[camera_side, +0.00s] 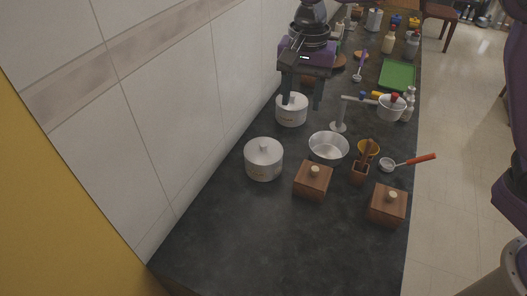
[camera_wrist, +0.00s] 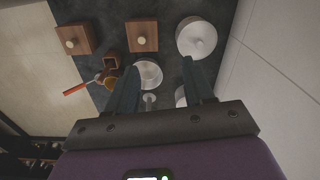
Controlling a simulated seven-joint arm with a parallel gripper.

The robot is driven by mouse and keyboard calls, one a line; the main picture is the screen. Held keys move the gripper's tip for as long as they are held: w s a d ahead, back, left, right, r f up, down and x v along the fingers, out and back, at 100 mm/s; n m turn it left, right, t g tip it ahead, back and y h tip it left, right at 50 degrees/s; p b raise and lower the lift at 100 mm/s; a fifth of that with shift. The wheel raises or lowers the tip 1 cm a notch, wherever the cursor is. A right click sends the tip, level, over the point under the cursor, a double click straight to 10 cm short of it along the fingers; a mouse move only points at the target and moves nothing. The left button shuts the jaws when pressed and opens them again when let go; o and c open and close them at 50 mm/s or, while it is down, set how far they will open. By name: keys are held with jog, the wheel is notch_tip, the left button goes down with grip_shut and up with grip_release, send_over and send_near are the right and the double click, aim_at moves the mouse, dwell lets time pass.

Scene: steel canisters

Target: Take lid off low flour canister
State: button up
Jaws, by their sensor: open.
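Two low steel canisters with knobbed lids stand along the wall in the side view. The nearer canister (camera_side: 263,163) has its lid on and is clear of my gripper; it also shows in the wrist view (camera_wrist: 196,40). The farther canister (camera_side: 291,116) stands below my gripper (camera_side: 301,106), and its lid looks on. In the wrist view my gripper (camera_wrist: 160,64) hides most of that canister (camera_wrist: 181,97). My fingers are spread apart with nothing between them. Any labels are too small to read, so I cannot tell which canister is flour.
A grey upright (camera_side: 339,126) rises close to the gripper. The counter's near end is clear.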

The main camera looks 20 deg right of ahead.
jog(key=w+a+f+m, duration=0.3)
jog(key=w+a+m, duration=0.1)
jog(key=w+m, duration=0.6)
send_over(264, 144)
jog(key=shift+m, duration=0.4)
jog(key=f, duration=1.2)
jog(key=shift+w+f, duration=0.25)
jog(key=shift+f, duration=0.1)
jog(key=shift+s+f, duration=0.15)
jog(key=shift+f, duration=1.2)
jog(key=shift+s+f, duration=0.1)
jog(key=shift+f, duration=1.25)
grip_shut()
